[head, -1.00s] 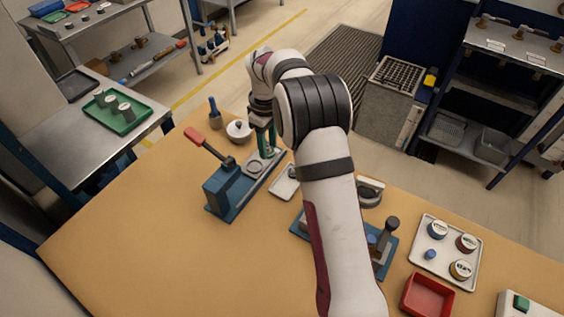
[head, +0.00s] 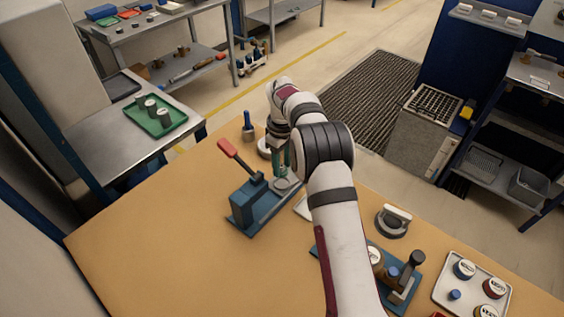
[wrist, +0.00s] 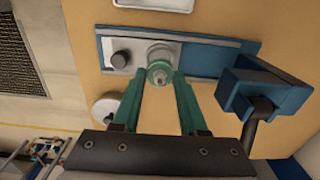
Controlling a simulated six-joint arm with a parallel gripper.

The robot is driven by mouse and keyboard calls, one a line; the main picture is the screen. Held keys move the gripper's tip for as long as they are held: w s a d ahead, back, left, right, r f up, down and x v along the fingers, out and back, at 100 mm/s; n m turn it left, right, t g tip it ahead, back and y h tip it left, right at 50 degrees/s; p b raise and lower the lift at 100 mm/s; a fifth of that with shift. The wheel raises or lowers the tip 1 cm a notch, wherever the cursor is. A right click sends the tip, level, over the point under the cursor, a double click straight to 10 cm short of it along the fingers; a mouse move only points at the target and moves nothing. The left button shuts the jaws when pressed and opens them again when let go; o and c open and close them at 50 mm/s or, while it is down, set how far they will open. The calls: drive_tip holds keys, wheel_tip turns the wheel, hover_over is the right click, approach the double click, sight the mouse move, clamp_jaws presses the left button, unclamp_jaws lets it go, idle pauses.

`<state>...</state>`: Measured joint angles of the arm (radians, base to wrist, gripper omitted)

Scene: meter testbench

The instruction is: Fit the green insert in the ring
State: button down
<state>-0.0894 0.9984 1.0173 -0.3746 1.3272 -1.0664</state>
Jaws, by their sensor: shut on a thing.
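My gripper (wrist: 159,78) is shut on a small round greenish piece with a pale centre, which looks like the green insert (wrist: 159,67). In the wrist view the insert overlaps a pale round seat, which looks like the ring (wrist: 150,50), on the grey plate of the blue press fixture (wrist: 215,58). I cannot tell whether the insert touches the ring or is above it. In the head view my gripper (head: 284,168) points down at the far end of the fixture (head: 247,208), and its fingers hide the insert. The ring (head: 287,184) shows beside the fingertips.
The fixture's red lever (head: 240,160) rises close to my gripper. A dark knob (wrist: 120,60) stands on the plate beside the ring. A white round lidded thing (wrist: 106,107) is near. A second blue fixture (head: 400,285) and a white tray (head: 450,300) are at right. The table's left is clear.

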drive_tip(key=shift+f, duration=0.6)
idle(0.3)
drive_tip(key=shift+f, duration=0.7)
drive_tip(key=shift+f, duration=0.4)
idle(0.4)
drive_tip(key=shift+f, duration=0.2)
drive_tip(key=shift+f, duration=0.5)
idle(0.5)
drive_tip(key=shift+c, duration=0.6)
unclamp_jaws()
drive_tip(key=shift+r, duration=0.1)
